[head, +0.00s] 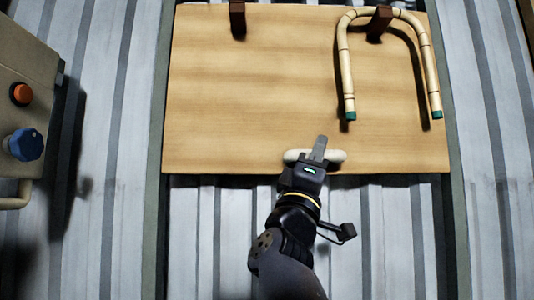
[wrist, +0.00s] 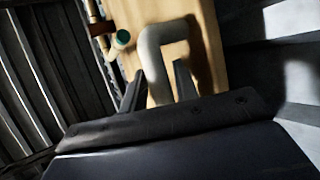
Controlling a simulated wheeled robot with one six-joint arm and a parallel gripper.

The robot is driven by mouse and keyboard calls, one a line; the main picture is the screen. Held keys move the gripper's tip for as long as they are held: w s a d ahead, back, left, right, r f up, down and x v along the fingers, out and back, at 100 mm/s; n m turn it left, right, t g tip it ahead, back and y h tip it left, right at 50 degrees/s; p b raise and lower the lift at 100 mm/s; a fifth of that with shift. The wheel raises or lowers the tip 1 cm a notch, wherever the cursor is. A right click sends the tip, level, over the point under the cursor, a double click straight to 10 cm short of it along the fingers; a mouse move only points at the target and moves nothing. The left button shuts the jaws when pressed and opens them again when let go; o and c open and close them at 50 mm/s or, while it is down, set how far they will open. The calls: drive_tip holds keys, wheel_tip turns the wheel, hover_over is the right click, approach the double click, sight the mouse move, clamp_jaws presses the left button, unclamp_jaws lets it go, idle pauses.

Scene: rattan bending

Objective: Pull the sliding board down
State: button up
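The sliding board (head: 255,85) is a flat, light wooden panel between two rails in the head view. A pale handle (head: 296,155) sits at its lower edge; it also shows in the wrist view as a bent grey-white bar (wrist: 152,50). My gripper (head: 319,143) is at this handle, its finger overlapping the handle's middle in the head view. In the wrist view my gripper (wrist: 160,72) has its two fingers apart, with part of the handle between them and a gap beside the right finger. Whether a finger touches the handle is unclear.
A bent rattan piece (head: 346,70) with green ends hangs on a brown peg (head: 380,22) at the board's upper right. Another brown peg (head: 237,18) is at upper left. A beige control box (head: 30,70) with orange and blue knobs stands left. Corrugated metal lies behind.

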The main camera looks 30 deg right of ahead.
drive_tip(key=shift+c, duration=0.2)
clamp_jaws()
wheel_tip(320, 180, down, 59)
drive_tip(key=b, duration=4.2)
drive_tip(key=shift+o, duration=0.2)
unclamp_jaws()
